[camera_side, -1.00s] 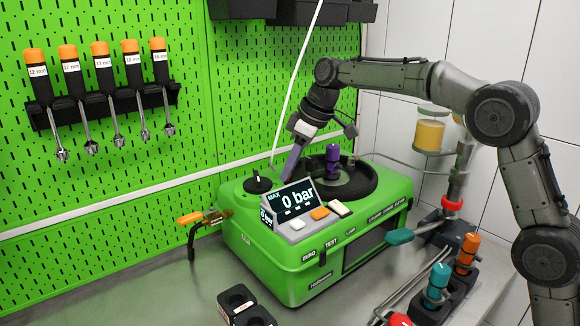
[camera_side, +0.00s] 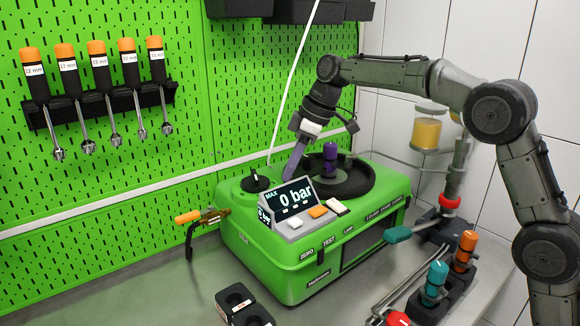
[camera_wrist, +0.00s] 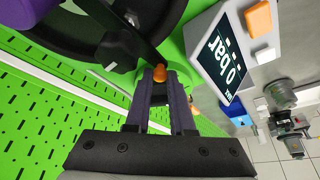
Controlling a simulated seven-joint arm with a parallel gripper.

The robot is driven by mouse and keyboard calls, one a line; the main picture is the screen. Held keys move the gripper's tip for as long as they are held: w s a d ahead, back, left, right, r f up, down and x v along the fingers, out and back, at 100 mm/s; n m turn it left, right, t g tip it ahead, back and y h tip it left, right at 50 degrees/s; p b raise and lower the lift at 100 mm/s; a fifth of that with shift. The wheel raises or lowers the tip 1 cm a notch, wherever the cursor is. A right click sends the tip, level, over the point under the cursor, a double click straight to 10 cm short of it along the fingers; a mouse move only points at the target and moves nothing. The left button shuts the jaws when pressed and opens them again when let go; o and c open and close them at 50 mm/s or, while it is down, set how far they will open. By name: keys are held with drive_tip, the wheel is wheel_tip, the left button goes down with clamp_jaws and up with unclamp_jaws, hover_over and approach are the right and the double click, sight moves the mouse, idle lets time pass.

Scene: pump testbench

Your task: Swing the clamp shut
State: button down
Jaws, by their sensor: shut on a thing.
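The green pump testbench (camera_side: 330,254) stands on the bench with a round black basin (camera_side: 352,186) on its top. A purple part (camera_side: 330,158) stands upright in the basin. In the wrist view the clamp is a black bar (camera_wrist: 130,32) with an orange tip (camera_wrist: 160,73), reaching across the basin's rim. My gripper (camera_side: 287,177) has purple fingers and is at the basin's left edge, behind the display. In the wrist view my gripper (camera_wrist: 159,84) is shut on the orange tip. In the side view the fingers and display hide the clamp's end.
The tilted display (camera_side: 293,194) reads 0 bar and stands close in front of my fingers. A black knob (camera_side: 256,181) is to their left. An orange-handled valve (camera_side: 190,218) sticks out at the left. Teal and orange tools (camera_side: 436,280) stand in a rack at the right.

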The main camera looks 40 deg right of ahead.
drive_tip(key=c, duration=0.8)
unclamp_jaws()
drive_tip(key=shift+o, duration=0.2)
drive_tip(key=v, duration=1.4)
